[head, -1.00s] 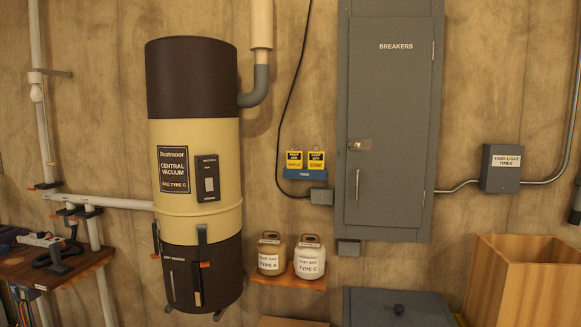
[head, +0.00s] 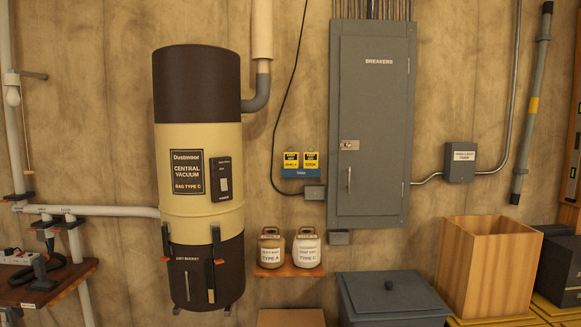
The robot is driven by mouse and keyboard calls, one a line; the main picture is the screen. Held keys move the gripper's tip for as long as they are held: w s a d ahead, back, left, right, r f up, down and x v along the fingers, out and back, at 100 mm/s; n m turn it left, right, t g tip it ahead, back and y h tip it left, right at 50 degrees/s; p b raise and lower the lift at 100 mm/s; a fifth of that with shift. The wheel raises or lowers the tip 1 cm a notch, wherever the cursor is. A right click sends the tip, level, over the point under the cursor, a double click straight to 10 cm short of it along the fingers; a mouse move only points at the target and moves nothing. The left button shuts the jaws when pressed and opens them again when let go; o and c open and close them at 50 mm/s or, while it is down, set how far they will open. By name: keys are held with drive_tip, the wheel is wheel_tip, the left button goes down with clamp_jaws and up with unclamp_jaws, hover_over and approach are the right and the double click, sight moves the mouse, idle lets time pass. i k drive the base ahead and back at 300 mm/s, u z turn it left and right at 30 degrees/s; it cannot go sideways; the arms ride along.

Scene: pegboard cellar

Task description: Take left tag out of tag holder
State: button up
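The tag holder (head: 299,173) is a small blue bracket fixed to the wall between the central vacuum and the breaker panel. Two yellow and black tags hang side by side in it. The left tag (head: 290,160) and the right tag (head: 310,160) both sit upright, with print too small to read fully. My gripper is not in view.
A grey breaker panel (head: 371,130) is right of the holder. A tan and brown vacuum canister (head: 199,190) is to its left. A black cable (head: 274,130) runs close by. Two jars stand on a wooden shelf (head: 290,270) below. A grey lidded bin (head: 393,297) and wooden box (head: 487,270) stand lower right.

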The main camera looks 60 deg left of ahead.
sight(290, 159)
drive_tip(key=z, duration=0.2)
drive_tip(key=k, duration=0.75)
drive_tip(key=u, duration=1.65)
drive_tip(key=i, duration=1.05)
drive_tip(key=u, duration=0.05)
